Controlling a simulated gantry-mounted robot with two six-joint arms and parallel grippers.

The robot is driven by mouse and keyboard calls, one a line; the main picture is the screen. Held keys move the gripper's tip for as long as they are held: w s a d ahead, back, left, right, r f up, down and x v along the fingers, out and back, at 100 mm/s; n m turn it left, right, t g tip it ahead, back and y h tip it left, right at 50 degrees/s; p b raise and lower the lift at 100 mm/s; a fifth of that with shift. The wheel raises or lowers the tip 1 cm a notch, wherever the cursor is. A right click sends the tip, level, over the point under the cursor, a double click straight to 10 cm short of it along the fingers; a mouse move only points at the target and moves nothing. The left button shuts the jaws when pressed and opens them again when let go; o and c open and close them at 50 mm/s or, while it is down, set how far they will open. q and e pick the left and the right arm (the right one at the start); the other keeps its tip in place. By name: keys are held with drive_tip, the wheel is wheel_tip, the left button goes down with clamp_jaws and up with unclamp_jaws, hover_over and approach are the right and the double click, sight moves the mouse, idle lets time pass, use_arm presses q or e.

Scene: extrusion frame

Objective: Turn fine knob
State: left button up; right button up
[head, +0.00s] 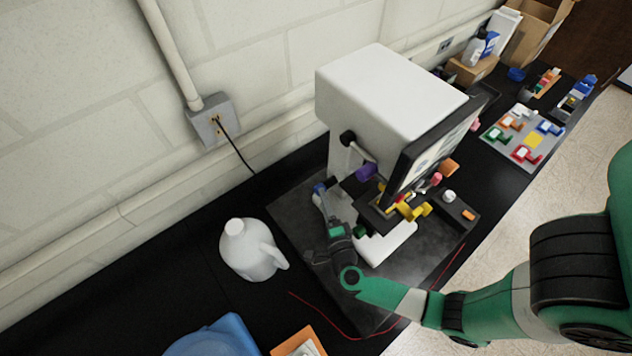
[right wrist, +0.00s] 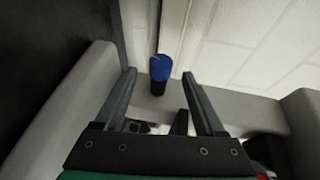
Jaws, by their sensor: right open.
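A white machine (head: 385,90) with a tilted screen stands on a dark base plate. A small blue-tipped knob with a dark stem (head: 319,188) shows at the machine's lower left side. It also shows in the right wrist view as a blue knob (right wrist: 160,69) on a grey surface. My right gripper (head: 325,205) is open at the machine's left side, close to the blue knob. In the right wrist view its two fingers (right wrist: 158,75) lie on either side of the knob, with visible gaps. Whether this is the fine knob, I cannot tell. My left gripper is out of view.
A white jug (head: 250,252) stands left of the base plate. A purple knob (head: 366,172) and yellow parts (head: 412,211) are on the machine. A red cable (head: 330,318) runs along the front. A blue container (head: 212,340) is at the bottom. The wall is close behind.

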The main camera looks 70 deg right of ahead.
drive_tip(key=b+x, duration=0.1)
drive_tip(key=x, duration=0.7)
clamp_jaws()
drive_tip(key=shift+f+b, duration=0.15)
drive_tip(key=shift+b, duration=0.2)
drive_tip(key=m+t+h+b, duration=0.1)
drive_tip(key=h+b, duration=0.1)
drive_tip(key=b, duration=0.5)
drive_tip(key=m+t+h+b, duration=0.1)
drive_tip(key=b, duration=0.6)
drive_tip(key=shift+r+t+h, duration=0.35)
drive_tip(key=shift+t+h, duration=0.05)
drive_tip(key=shift+r, duration=0.4)
